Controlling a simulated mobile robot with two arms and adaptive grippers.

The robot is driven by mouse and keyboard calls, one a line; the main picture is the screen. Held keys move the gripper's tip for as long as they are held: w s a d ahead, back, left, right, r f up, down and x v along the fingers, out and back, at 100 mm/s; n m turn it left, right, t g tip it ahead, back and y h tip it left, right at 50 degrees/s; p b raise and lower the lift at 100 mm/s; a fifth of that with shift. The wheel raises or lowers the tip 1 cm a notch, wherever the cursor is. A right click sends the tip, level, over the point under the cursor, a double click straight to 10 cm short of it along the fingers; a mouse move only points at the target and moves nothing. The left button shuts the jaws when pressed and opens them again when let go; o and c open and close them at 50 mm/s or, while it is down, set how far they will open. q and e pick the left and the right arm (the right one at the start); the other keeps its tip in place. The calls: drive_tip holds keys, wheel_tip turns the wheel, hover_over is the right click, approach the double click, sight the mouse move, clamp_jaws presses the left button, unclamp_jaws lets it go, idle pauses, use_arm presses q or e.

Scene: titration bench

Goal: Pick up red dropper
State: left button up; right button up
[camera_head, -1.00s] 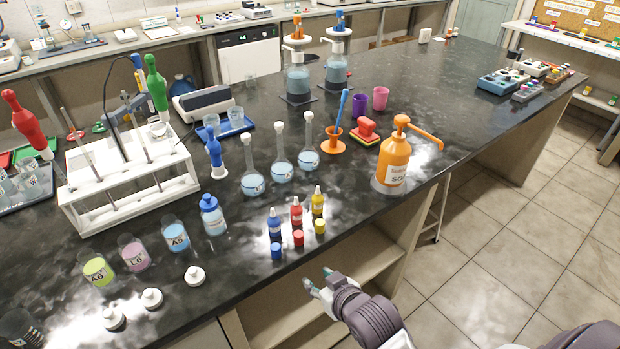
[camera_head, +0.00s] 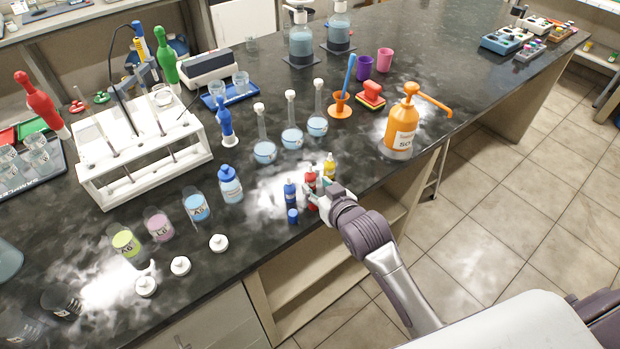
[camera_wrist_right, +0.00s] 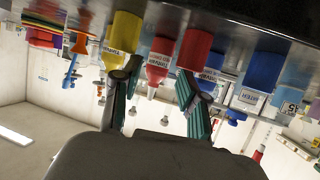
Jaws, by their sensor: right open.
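The red dropper bottle (camera_head: 311,179) stands upright near the front edge of the bench, between the blue dropper bottle (camera_head: 290,194) and the yellow dropper bottle (camera_head: 329,167). My right gripper (camera_head: 316,192) is open at the red bottle and partly hides its lower part. In the right wrist view, which is upside down, the labelled red bottle (camera_wrist_right: 160,62) appears between the two fingers (camera_wrist_right: 158,88). A separate red cap (camera_wrist_right: 195,48) shows closer to the right finger. I cannot tell whether the fingers touch the bottle. My left gripper is out of view.
A blue cap (camera_head: 292,215) stands in front of the blue bottle. The yellow bottle (camera_wrist_right: 124,35) is close by the left finger in the wrist view. Flasks (camera_head: 291,138) stand behind. The orange soap bottle (camera_head: 402,125) is to the right, and a white rack (camera_head: 140,160) stands left.

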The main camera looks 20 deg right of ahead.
sight(313, 182)
drive_tip(key=x, duration=0.5)
drive_tip(key=shift+w, duration=0.1)
drive_tip(key=c, duration=0.4)
